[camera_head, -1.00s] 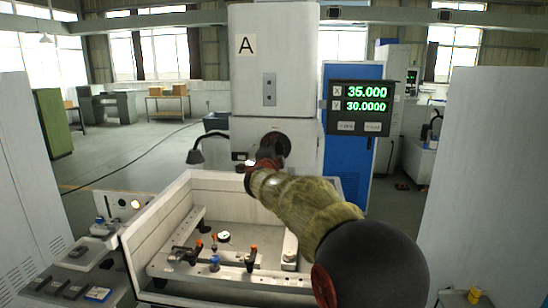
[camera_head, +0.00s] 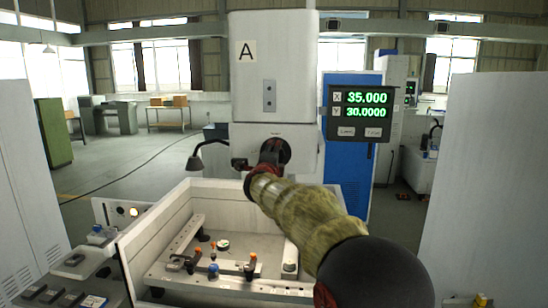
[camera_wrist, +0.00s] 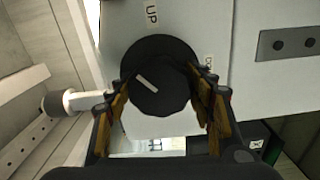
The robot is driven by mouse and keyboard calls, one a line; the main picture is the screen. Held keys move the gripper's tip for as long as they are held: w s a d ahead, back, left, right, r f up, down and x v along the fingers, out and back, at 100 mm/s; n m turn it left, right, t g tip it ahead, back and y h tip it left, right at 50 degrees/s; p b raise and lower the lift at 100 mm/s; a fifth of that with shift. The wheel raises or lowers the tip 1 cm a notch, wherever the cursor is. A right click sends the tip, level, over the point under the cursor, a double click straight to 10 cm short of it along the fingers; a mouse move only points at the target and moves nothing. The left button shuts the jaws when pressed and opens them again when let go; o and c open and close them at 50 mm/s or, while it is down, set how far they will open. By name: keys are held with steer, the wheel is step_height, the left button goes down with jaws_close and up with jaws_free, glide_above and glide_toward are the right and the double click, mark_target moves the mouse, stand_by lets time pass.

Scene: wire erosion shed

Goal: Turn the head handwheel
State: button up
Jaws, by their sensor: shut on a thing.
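The head handwheel (camera_wrist: 153,62) is a dark round wheel with a pale stripe on its face. It sits on the white machine head, between the printed words UP and DOWN in the wrist view. My gripper (camera_wrist: 165,100) has a finger on each side of the wheel and is shut on its rim. In the head view the wheel (camera_head: 283,149) shows dark on the front of the machine column (camera_head: 272,70) marked A. My arm reaches up to it and hides part of it.
Below my arm is a pale open tank (camera_head: 160,235) with clamps and small fixtures. A black lamp (camera_head: 196,160) stands left of the wheel. A white panel (camera_head: 476,180) stands at the right.

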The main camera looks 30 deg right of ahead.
steer(key=o, duration=1.2)
steer(key=shift+c, duration=0.2)
steer(key=v, duration=1.2)
steer(key=shift+w, duration=0.1)
